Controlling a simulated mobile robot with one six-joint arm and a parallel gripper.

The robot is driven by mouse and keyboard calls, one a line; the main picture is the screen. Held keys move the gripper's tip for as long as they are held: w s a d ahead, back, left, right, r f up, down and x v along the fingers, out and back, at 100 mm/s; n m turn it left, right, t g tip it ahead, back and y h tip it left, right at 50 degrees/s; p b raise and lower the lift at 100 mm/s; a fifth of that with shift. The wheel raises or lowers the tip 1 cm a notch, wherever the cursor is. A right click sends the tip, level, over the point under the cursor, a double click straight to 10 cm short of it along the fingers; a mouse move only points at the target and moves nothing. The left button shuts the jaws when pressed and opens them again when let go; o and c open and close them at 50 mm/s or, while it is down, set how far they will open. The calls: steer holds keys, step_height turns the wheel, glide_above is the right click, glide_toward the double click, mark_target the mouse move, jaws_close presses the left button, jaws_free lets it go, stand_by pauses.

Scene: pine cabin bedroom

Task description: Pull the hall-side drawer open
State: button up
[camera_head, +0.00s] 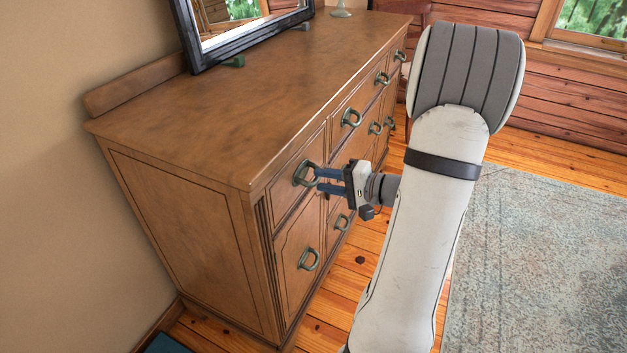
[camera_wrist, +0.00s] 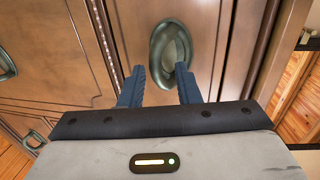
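A brown wooden dresser (camera_head: 190,215) has a top row of drawers with greenish metal ring handles. The nearest top drawer is shut, its front flush with the dresser face. Its handle (camera_head: 306,174) also shows in the wrist view (camera_wrist: 157,48). My gripper (camera_head: 318,180) is level with this handle, its blue fingertips just in front of it. In the wrist view my gripper (camera_wrist: 160,72) has its fingers apart, with the handle's lower end about between the tips. I cannot tell whether they touch it. No label shows which side is the hall.
More handles follow along the dresser front, including a lower one (camera_head: 309,259). A dark-framed mirror (camera_head: 247,37) stands on the dresser top. A blue-grey rug (camera_head: 545,260) lies to the right, with bare plank floor between it and the dresser.

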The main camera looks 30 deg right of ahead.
mark_target(315, 179)
steer(key=shift+x, duration=1.6)
steer(key=shift+a, duration=0.1)
steer(key=shift+c, duration=0.3)
jaws_close()
